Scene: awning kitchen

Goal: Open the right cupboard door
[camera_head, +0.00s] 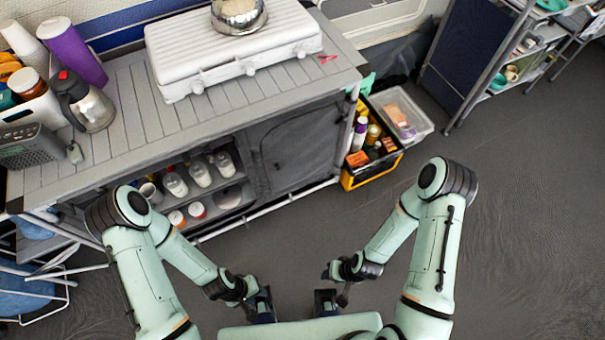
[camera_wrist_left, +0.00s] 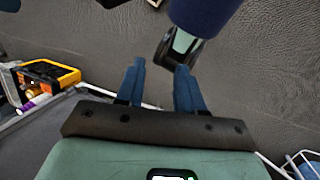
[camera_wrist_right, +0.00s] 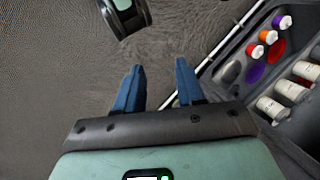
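The right cupboard door (camera_head: 312,145) is a dark grey panel on the front of the slatted counter unit. It appears shut, with a small dark fitting near its left side. The left part of the cupboard is open and shows shelves of bottles. My left gripper (camera_head: 262,305) is low in the head view, well in front of the cupboard. Its two blue fingers stand apart and empty in the left wrist view (camera_wrist_left: 158,70). My right gripper (camera_head: 325,302) is beside it, also away from the door. Its fingers are apart and empty in the right wrist view (camera_wrist_right: 159,68).
White bottles (camera_head: 200,172) stand on the open shelves. A black and yellow crate (camera_head: 372,172) sits on the floor right of the cupboard, with a clear bin (camera_head: 412,105) beside it. The floor before the door is clear.

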